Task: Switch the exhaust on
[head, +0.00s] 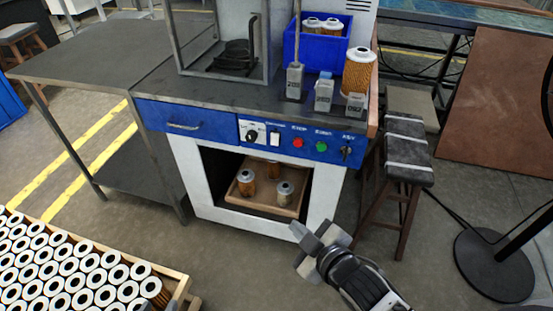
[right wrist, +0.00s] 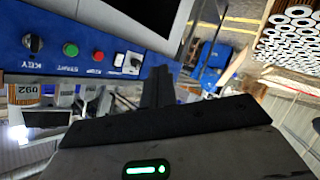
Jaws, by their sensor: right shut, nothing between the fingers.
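The blue control panel (head: 310,156) is on the cabinet front under the worktop. It carries a white rocker switch (head: 275,138) with a small label above it, too blurred to read. A dark knob (head: 251,136) is left of the rocker; a red STOP button (head: 297,142), green START button (head: 321,146) and KEY switch (head: 346,152) are to its right. The rocker also shows in the right wrist view (right wrist: 132,63), upside down; its position is unclear. My right gripper (head: 310,247) is shut and empty, in front of and below the panel, touching nothing. My left gripper is out of view.
An open compartment below holds a wooden tray (head: 261,208) with several filters. On the worktop are a blue bin (head: 312,47), a large filter (head: 358,72) and grey number blocks. A stool (head: 402,150) stands right of the cabinet. A filter crate (head: 178,296) is at lower left.

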